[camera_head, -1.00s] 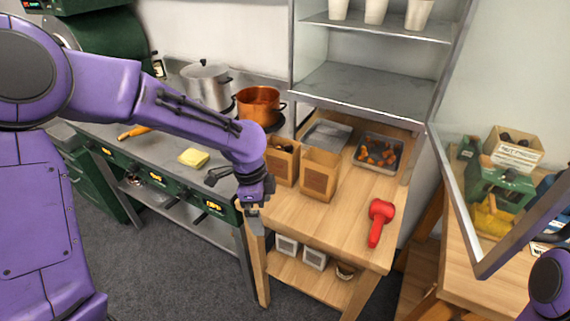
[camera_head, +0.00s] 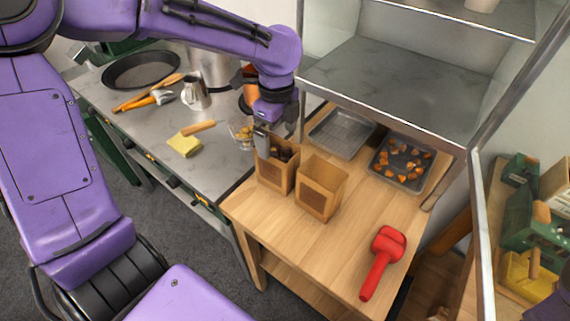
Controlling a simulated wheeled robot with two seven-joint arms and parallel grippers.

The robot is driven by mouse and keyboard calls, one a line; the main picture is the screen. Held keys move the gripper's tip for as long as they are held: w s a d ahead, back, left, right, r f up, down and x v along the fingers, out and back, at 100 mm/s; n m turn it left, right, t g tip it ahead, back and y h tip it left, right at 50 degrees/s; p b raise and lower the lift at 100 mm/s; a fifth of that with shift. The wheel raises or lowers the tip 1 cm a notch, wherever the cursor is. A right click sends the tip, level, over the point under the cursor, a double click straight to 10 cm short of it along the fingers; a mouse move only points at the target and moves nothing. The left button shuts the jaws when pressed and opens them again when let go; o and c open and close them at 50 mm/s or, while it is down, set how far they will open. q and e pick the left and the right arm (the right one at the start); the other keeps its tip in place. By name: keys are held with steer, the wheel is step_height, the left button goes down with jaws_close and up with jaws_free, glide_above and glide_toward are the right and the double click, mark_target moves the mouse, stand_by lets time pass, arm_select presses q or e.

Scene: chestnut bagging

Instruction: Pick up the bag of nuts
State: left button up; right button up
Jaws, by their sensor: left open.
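The bag of nuts (camera_head: 276,180) is an open brown paper bag with dark nuts showing at its top. It stands upright on the wooden table, near its left edge. My left gripper (camera_head: 274,138) is open and points down just above the bag's rim, at its back left. One finger overlaps the rim in the picture; I cannot tell if it touches. A second paper bag (camera_head: 320,189) stands open just to the right and looks empty. My right gripper is out of view.
A red scoop-like tool (camera_head: 382,262) lies at the table's front right. A tray of chestnuts (camera_head: 383,178) and an empty metal tray (camera_head: 338,140) are behind the bags.

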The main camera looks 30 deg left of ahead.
arm_select(q)
steer(key=f, duration=0.8)
steer(key=shift+s+a+f, duration=0.1)
steer(key=shift+s+a, duration=0.05)
steer(key=shift+s, duration=0.2)
